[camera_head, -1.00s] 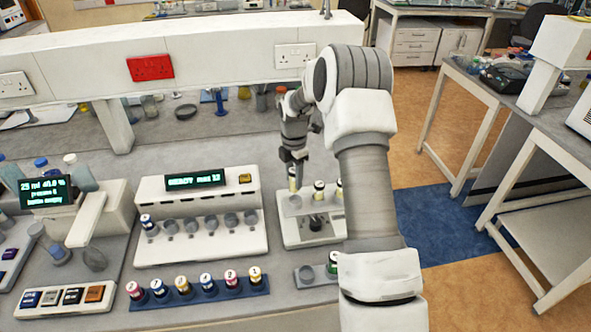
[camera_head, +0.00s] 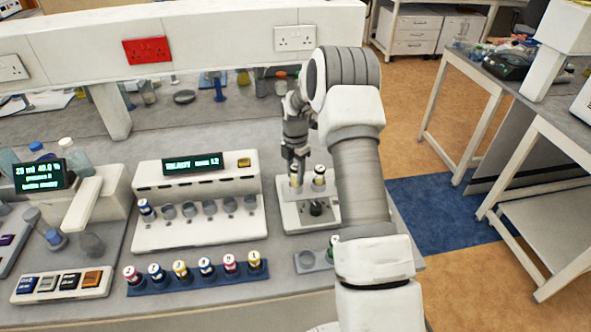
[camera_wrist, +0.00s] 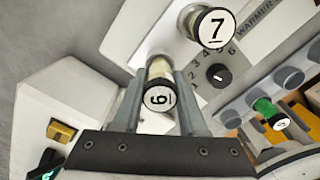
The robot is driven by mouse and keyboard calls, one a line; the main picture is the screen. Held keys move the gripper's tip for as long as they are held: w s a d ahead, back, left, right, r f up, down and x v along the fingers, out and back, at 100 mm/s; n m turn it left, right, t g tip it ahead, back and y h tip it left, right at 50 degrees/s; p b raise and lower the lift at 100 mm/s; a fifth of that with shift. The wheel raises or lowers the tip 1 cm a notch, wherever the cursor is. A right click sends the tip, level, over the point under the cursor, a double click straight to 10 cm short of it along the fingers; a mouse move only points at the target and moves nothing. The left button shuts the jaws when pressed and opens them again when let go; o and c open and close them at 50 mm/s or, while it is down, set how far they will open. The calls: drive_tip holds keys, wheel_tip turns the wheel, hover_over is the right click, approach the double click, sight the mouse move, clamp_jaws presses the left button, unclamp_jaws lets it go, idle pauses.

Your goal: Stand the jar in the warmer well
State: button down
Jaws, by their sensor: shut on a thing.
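My gripper (camera_head: 296,160) is shut on the jar (camera_head: 295,181) with the white lid marked 6. In the wrist view my gripper (camera_wrist: 160,82) has one finger on each side of jar 6 (camera_wrist: 158,97). The warmer (camera_head: 290,218) is a white block with a black dial (camera_wrist: 218,75) and a WARMER label. Jar 6 is upright at the left well of the warmer, apparently with its base in it; the fingers hide part of this. A second jar, 7 (camera_wrist: 213,27), stands in the warmer beside it, also seen in the head view (camera_head: 319,178).
A green jar (camera_wrist: 270,113) sits in a grey rack (camera_head: 308,262) in front of the warmer. Left of the warmer stands a white machine (camera_head: 200,230) with a display and a row of wells. A blue rack (camera_head: 195,280) of several colour-banded jars lies before it.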

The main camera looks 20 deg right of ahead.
drive_tip(key=shift+f, duration=0.3)
drive_tip(key=shift+f+b, duration=0.45)
drive_tip(key=shift+f, duration=0.15)
